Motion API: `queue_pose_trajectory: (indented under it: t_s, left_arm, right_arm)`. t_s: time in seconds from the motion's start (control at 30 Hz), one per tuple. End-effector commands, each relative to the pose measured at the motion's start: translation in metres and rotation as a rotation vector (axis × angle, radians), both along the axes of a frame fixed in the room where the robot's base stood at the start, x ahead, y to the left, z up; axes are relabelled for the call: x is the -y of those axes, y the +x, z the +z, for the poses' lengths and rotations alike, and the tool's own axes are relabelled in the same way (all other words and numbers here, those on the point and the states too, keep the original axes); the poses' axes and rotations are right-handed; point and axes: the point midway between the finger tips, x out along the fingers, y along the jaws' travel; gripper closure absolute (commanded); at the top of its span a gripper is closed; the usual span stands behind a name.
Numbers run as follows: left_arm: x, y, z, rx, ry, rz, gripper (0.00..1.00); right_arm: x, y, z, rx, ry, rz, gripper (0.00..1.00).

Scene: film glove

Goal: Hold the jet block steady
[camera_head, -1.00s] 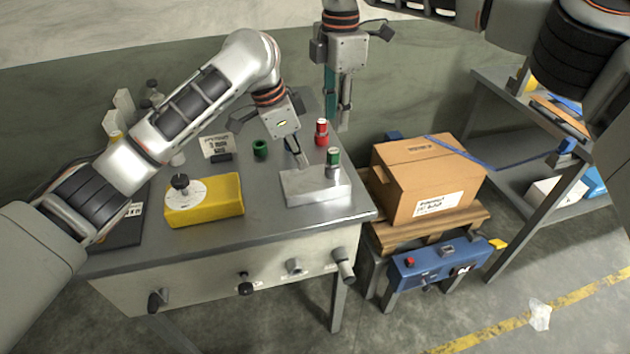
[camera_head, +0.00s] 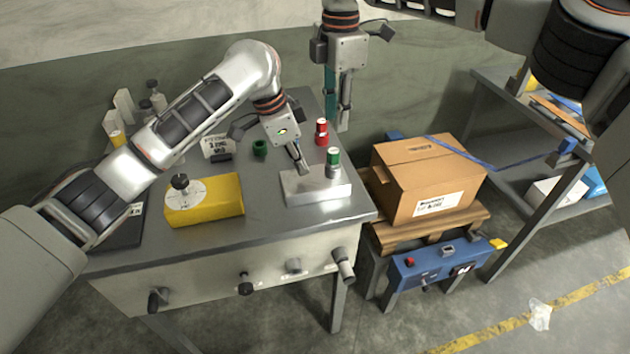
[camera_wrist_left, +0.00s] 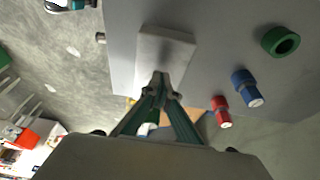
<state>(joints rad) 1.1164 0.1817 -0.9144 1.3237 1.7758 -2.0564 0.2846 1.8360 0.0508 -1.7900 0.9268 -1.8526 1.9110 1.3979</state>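The jet block appears to be the pale metal block (camera_head: 318,188) on the bench's right front part. It also shows in the left wrist view (camera_wrist_left: 166,48). My left gripper (camera_head: 304,170) points down at the block's back left part, fingertips at or just above its top; contact is not clear. In the left wrist view the fingertips (camera_wrist_left: 160,90) come together in front of the block's near end, with nothing visible between them.
A green-capped cylinder (camera_head: 333,163) stands at the block's back right. A red cylinder (camera_head: 321,133) and green ring (camera_head: 260,148) are behind. A yellow box with a dial (camera_head: 222,205) sits left. A carton (camera_head: 425,180) stands right of the bench (camera_head: 270,222).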

Motion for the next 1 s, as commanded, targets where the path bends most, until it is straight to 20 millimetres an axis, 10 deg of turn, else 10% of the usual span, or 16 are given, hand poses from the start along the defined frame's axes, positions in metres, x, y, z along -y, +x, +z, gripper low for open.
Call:
queue_pose_trajectory:
  t_s: [1.0]
  left_arm:
    - [0.000,0.000,-0.016,-0.001,0.001,0.000,1.00]
  right_arm:
    - [0.000,0.000,0.000,0.000,0.000,0.000,0.72]
